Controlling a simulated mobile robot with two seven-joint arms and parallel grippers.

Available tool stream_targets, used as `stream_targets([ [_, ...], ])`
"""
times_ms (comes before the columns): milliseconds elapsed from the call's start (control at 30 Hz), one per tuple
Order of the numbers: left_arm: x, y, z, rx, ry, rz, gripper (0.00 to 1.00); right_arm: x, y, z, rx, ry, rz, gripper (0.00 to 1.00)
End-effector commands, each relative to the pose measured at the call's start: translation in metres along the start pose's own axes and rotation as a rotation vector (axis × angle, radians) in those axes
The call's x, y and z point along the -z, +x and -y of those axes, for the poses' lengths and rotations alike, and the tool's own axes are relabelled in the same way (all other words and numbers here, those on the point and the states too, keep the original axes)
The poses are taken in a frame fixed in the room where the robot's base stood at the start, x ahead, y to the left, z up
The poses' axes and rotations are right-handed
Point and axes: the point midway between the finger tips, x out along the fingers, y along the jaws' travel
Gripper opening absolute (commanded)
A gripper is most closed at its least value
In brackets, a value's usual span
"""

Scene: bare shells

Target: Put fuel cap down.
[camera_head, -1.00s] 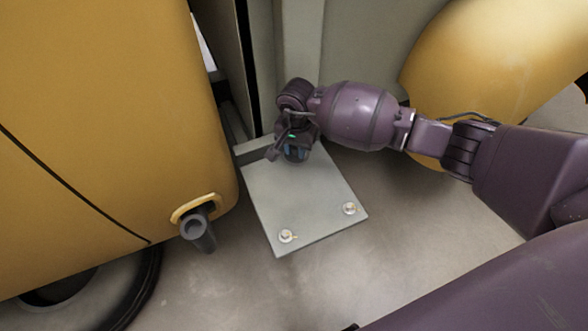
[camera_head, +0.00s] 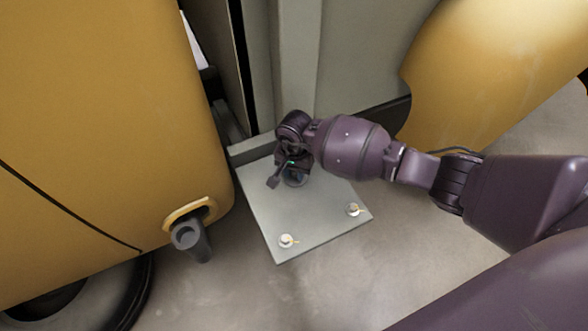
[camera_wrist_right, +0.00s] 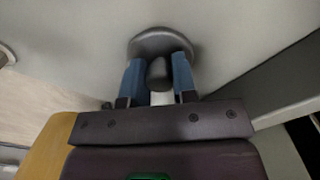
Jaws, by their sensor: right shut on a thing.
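The fuel cap is a dark, round piece with a raised grip; it shows in the right wrist view (camera_wrist_right: 158,42). The blue fingers of my right gripper (camera_wrist_right: 159,78) are shut on its grip. In the head view my right gripper (camera_head: 294,178) points down over the far part of a pale grey metal plate (camera_head: 300,215). The cap is at or very close to the plate's surface; I cannot tell whether it touches. The wrist mostly hides the cap in the head view. My left gripper is not in view.
Two bolts (camera_head: 287,241) (camera_head: 353,209) stand on the plate's near corners. A yellow body with a dark fuel nozzle or filler spout (camera_head: 190,238) is on the left. A grey post (camera_head: 295,70) rises behind the plate. A rounded yellow part (camera_head: 480,60) stands at right.

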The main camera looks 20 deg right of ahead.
Motion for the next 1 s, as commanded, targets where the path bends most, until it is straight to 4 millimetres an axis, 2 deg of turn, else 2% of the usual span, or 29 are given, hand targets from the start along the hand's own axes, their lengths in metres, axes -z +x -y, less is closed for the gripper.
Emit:
stream_targets([
  [267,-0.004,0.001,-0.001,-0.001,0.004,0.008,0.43,0.0,0.003,0.0,-0.001,-0.001,0.0,0.04],
  [300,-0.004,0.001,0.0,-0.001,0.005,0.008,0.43,0.0,0.003,0.0,-0.001,-0.001,0.0,0.29],
  [467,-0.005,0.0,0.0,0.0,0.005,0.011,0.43,0.0,0.002,0.0,0.0,-0.001,0.0,0.51],
  [767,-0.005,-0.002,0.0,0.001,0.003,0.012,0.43,0.0,0.0,0.001,0.002,0.0,-0.001,0.51],
  [867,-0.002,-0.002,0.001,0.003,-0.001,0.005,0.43,0.002,-0.01,0.001,0.004,-0.001,-0.005,0.51],
  [1000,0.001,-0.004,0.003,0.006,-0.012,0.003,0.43,0.003,-0.034,0.002,0.006,-0.002,-0.009,0.51],
])
